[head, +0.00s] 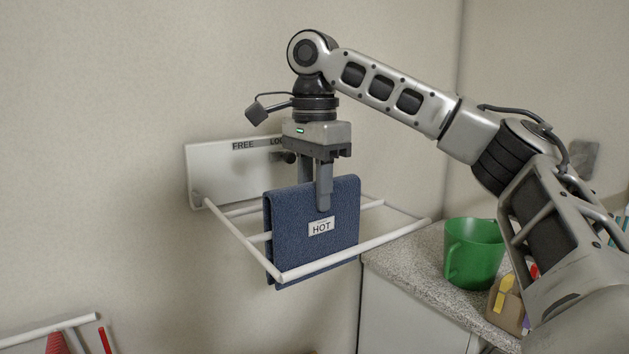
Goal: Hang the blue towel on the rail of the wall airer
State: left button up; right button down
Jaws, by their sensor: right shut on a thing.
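The dark blue towel (341,205), folded and with a white label reading HOT, hangs upright from my right gripper (315,193). The gripper points down and is shut on the towel's top, one finger over its front face. The wall airer (208,170) has a white wall plate and a white rod frame sticking out from it. The towel is inside the frame, behind the front rail (350,252), its lower edge below rail height. My left gripper is not in view.
A dark knob (289,157) sits on the wall plate near the words FREE and LO. A speckled counter (400,261) at right holds a green jug (473,252) and a brown holder (505,309). Another white rail (50,330) shows at lower left.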

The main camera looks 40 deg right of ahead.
aim_at(314, 216)
notch_tip(314, 216, down, 2)
jog(key=shift+f+b, duration=0.15)
jog(key=shift+b, duration=0.3)
jog(key=shift+f+b, duration=0.3)
jog(key=shift+f, duration=0.5)
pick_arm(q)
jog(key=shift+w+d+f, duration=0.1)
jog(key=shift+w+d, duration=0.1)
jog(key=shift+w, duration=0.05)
pick_arm(e)
jog(key=shift+f, duration=0.35)
jog(key=c, duration=1)
grip_release()
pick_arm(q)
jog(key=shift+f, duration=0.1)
pick_arm(e)
jog(key=shift+o, duration=0.2)
